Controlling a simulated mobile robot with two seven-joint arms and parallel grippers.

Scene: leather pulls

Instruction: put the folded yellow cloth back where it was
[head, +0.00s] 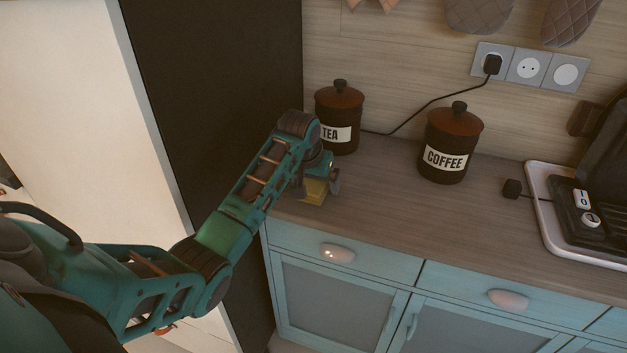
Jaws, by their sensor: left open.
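The folded yellow cloth (314,193) is at the left end of the wooden counter, near its front edge. My left gripper (320,184) is right over the cloth, with a finger showing on the right side of it. The gripper is open, and its jaws and wrist hide part of the cloth. I cannot tell whether the fingers touch it. My right gripper is not in view.
A TEA canister (340,112) stands just behind my left gripper, and a COFFEE canister (450,146) stands further right. An appliance on a pale tray (543,196) is at the right. The counter (400,210) is clear in the middle. A tall dark panel (215,80) borders the left.

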